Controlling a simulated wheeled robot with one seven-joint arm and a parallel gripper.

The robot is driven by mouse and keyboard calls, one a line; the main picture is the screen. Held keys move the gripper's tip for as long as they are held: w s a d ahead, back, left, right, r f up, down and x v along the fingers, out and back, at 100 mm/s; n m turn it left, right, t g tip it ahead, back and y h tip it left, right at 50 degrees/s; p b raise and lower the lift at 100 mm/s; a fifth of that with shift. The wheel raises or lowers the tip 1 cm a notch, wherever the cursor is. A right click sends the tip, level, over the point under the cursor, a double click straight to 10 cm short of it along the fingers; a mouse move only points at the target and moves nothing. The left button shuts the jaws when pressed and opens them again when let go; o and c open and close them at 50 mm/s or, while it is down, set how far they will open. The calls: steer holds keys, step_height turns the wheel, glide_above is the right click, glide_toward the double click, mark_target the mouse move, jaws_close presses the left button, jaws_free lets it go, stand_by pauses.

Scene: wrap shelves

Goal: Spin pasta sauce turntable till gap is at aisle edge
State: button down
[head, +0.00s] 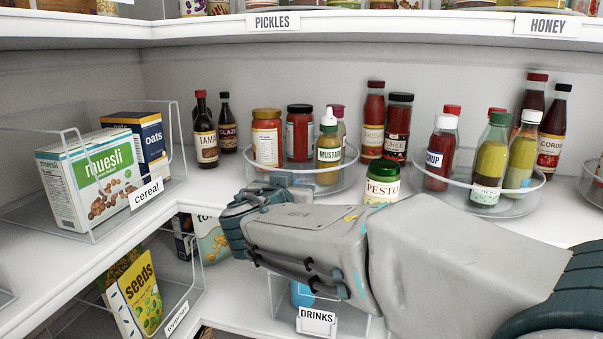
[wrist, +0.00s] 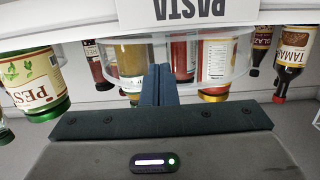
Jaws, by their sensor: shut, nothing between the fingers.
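The pasta sauce turntable (head: 349,181) is a clear round tray on the middle shelf. A red jar with an orange lid (head: 267,138), a red jar with a black lid (head: 300,133), a mustard bottle (head: 329,150) and a purple-capped bottle (head: 338,112) stand on it. Bare tray shows between the orange-lidded jar and the mustard. My gripper (head: 280,179) is shut and empty at the tray's front. In the upside-down wrist view, its fingers (wrist: 159,82) overlap the clear rim (wrist: 242,65); I cannot tell whether they touch. My arm hides part of the tray's front.
A pesto jar (head: 382,181) stands close to the tray's right. A second turntable (head: 521,203) with several bottles is further right. Dark bottles (head: 205,135) stand behind left, and a cereal bin (head: 110,200) is at left. The shelf above limits height.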

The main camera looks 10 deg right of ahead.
steer(key=shift+s+a+f+b, duration=0.15)
steer(key=shift+s+b, duration=0.4)
steer(key=shift+b, duration=0.3)
steer(key=shift+s+a+b, duration=0.15)
steer(key=shift+s+b, duration=0.7)
steer(key=shift+s, duration=0.3)
steer(key=shift+r, duration=0.2)
steer(key=b+v, duration=0.2)
steer(key=v, duration=1.1)
steer(key=shift+s+a+b, duration=0.2)
steer(key=shift+s+b, duration=0.1)
steer(key=shift+s, duration=0.1)
